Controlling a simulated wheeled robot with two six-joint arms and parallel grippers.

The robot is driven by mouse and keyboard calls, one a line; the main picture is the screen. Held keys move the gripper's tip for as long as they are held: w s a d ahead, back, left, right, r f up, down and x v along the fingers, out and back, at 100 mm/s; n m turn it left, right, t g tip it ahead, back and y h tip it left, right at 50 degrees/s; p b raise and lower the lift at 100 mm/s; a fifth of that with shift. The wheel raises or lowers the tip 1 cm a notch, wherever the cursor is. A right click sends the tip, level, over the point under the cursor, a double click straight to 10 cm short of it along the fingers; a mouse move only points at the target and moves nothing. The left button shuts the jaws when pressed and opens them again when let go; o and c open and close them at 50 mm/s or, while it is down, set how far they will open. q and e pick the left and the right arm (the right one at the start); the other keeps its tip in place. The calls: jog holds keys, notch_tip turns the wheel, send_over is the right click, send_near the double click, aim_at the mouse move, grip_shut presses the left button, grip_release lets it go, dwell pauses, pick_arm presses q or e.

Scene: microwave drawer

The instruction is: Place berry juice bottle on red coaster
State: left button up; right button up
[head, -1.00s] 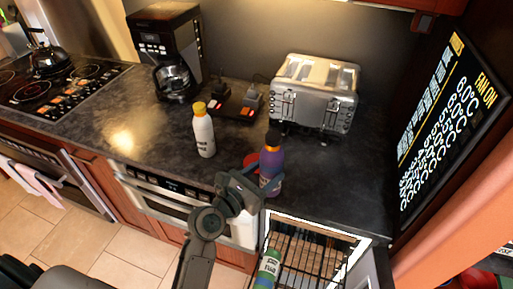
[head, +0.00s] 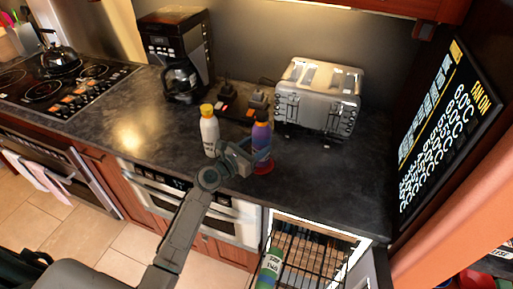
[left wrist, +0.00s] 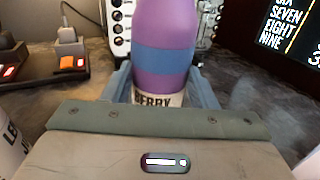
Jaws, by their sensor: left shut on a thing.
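The berry juice bottle (head: 261,139) is purple with a blue band and an orange cap. It stands upright in my left gripper (head: 254,152), which is shut on it. In the left wrist view the bottle (left wrist: 164,35) rises between the fingers, with "BERRY" partly readable on its white label. The red coaster (head: 264,168) shows on the dark counter at the foot of the bottle, mostly covered by the bottle and gripper. I cannot tell whether the bottle touches it. My right gripper is not in view.
A white bottle with a yellow cap (head: 209,130) stands close left of the held bottle. Behind are a dark tray with small items (head: 238,108), a coffee maker (head: 178,60) and a toaster (head: 318,95). An open drawer (head: 312,250) with a green bottle (head: 269,270) is below.

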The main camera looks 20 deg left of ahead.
pick_arm(q)
jog(key=shift+f, duration=0.35)
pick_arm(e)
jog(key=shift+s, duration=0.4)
pick_arm(q)
jog(key=shift+f, duration=0.1)
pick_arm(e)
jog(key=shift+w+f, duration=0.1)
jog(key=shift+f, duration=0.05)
pick_arm(q)
jog(key=o, duration=1.3)
jog(key=shift+c, duration=0.2)
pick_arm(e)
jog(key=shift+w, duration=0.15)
pick_arm(q)
jog(key=b+v, duration=0.2)
jog(key=v, duration=0.9)
jog(key=shift+s, duration=0.1)
jog(key=shift+s+a, duration=0.15)
jog(key=shift+s, duration=0.3)
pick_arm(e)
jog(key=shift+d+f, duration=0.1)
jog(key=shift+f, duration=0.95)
